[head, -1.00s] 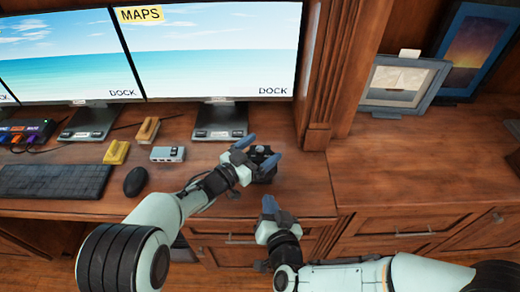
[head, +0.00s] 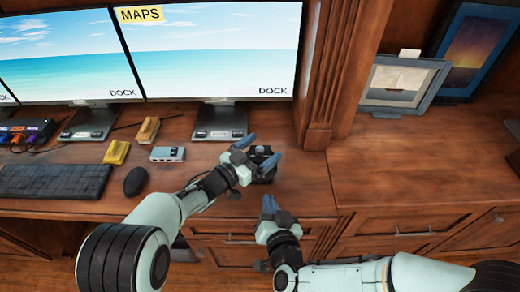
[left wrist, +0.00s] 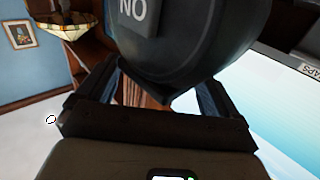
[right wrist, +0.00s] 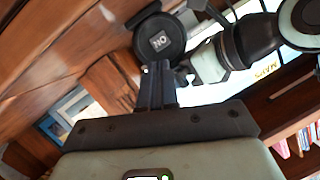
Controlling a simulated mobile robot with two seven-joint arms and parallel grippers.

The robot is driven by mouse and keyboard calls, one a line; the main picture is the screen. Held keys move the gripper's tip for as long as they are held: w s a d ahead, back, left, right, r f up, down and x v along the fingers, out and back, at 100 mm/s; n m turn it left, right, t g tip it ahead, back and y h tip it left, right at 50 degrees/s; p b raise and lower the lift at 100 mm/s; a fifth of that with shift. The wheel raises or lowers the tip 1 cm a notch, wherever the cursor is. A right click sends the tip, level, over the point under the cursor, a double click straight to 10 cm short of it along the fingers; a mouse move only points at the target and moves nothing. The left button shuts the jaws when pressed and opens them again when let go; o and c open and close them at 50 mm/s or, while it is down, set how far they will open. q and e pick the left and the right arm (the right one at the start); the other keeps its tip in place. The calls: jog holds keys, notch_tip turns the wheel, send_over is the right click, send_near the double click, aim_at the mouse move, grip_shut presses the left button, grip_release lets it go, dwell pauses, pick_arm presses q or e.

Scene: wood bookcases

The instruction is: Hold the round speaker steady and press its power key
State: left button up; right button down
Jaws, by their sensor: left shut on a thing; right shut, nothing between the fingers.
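The round speaker (head: 264,153) is small and black, near the desk's front edge. My left gripper (head: 262,158) is shut on it, a finger on either side. In the left wrist view the dark speaker body (left wrist: 190,45) fills the space between and beyond the fingers. Its pale square key (left wrist: 133,12), with letters reading like "NO" there, also shows on the round face in the right wrist view (right wrist: 159,41). My right gripper (head: 270,204) is shut and empty, in front of the speaker; its fingertips (right wrist: 155,66) appear just short of the speaker's rim.
A small grey box (head: 168,154), a mouse (head: 137,181), a keyboard (head: 55,181) and yellow blocks (head: 117,152) lie to the left. Monitor stands (head: 220,122) are behind. A wooden pillar (head: 325,80) rises right of the monitors.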

jog(key=shift+w+a+n+g+y, duration=0.1)
jog(key=shift+a+n+g+y, duration=0.55)
jog(key=shift+n+y, duration=0.55)
jog(key=shift+a+f+n+g+y, duration=0.3)
jog(key=shift+n+y, duration=0.2)
jog(key=shift+n, duration=0.2)
jog(key=shift+w+d+f+n+g+y, duration=0.15)
jog(key=shift+w+f+n+g, duration=0.35)
jog(key=shift+w, duration=0.7)
jog(key=shift+w+f+n+g+y, duration=0.35)
jog(key=shift+w+n, duration=0.35)
jog(key=shift+w, duration=0.45)
jog(key=shift+w+d+f+n+g+y, duration=0.1)
jog(key=shift+w+f+n+g, duration=0.15)
jog(key=shift+w+n+g, duration=0.65)
jog(key=shift+w+m+t, duration=0.3)
jog(key=shift+w+t, duration=0.1)
jog(key=shift+w, duration=0.05)
